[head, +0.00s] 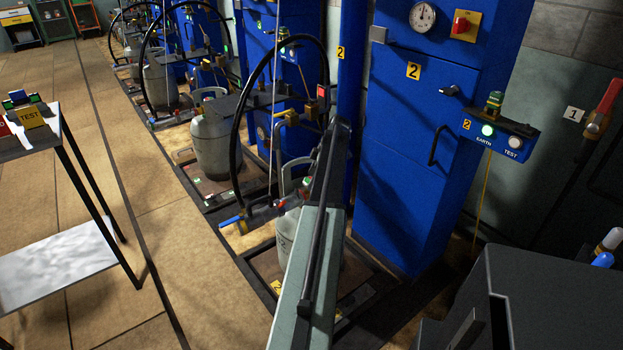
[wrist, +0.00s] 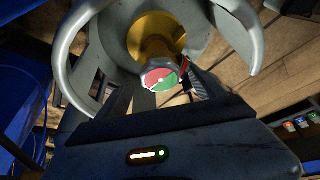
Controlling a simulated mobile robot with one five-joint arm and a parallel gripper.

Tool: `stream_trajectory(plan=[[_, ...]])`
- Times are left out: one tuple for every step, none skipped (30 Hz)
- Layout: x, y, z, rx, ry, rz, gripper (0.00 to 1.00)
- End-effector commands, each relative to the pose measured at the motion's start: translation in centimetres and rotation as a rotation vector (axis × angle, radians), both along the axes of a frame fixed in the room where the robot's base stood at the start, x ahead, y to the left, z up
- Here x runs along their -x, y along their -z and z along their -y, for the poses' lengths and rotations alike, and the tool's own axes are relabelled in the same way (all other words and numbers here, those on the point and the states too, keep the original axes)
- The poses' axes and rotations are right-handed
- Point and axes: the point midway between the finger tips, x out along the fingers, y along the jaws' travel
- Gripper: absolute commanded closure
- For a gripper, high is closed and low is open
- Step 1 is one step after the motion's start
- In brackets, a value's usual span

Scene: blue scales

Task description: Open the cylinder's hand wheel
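The cylinder's hand wheel (wrist: 163,80), with a red and green top, is close up in the wrist view, on a brass valve (wrist: 158,38). The cylinder's grey collar (wrist: 68,35) curves around them. My gripper (wrist: 165,88) has its dark fingers apart, one on each side of the wheel in the picture. I cannot tell whether either finger touches it. In the head view, the grey cylinder (head: 287,232) stands at bay 2, partly hidden by my arm.
A black hose (head: 237,150) with a blue-handled coupling (head: 243,217) hangs beside the cylinder. A blue cabinet (head: 405,150) stands behind it, right of my arm. Another grey cylinder (head: 211,145) stands farther back. A table (head: 50,135) is at left; the aisle floor between is clear.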

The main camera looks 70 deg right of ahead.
Motion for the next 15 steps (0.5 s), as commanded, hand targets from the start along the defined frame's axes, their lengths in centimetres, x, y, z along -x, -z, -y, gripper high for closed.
stream_trajectory(plan=[[0.0, 0.0, 0.0, 0.000, 0.000, 0.000, 0.21], [0.0, 0.0, 0.0, 0.000, 0.001, -0.001, 0.21], [0.1, 0.0, 0.0, -0.001, 0.001, -0.001, 0.21], [0.1, -0.1, 0.0, -0.001, 0.001, -0.001, 0.21], [0.1, -0.2, 0.0, -0.001, 0.001, -0.001, 0.21], [0.2, -0.5, 0.0, -0.001, 0.001, -0.001, 0.21], [0.3, -0.8, 0.1, -0.001, 0.001, -0.001, 0.21], [0.4, -1.1, 0.1, -0.001, 0.001, -0.001, 0.21], [0.6, -1.7, 0.2, 0.000, 0.002, -0.001, 0.21], [0.7, -2.1, 0.2, 0.000, 0.002, -0.001, 0.21], [0.8, -2.6, 0.3, 0.000, 0.002, -0.001, 0.21], [1.1, -3.4, 0.3, -0.001, 0.003, -0.001, 0.21], [1.3, -3.9, 0.4, -0.001, 0.003, -0.001, 0.21], [1.4, -4.5, 0.5, -0.001, 0.003, -0.001, 0.21], [1.7, -5.2, 0.6, 0.000, 0.002, -0.001, 0.21]])
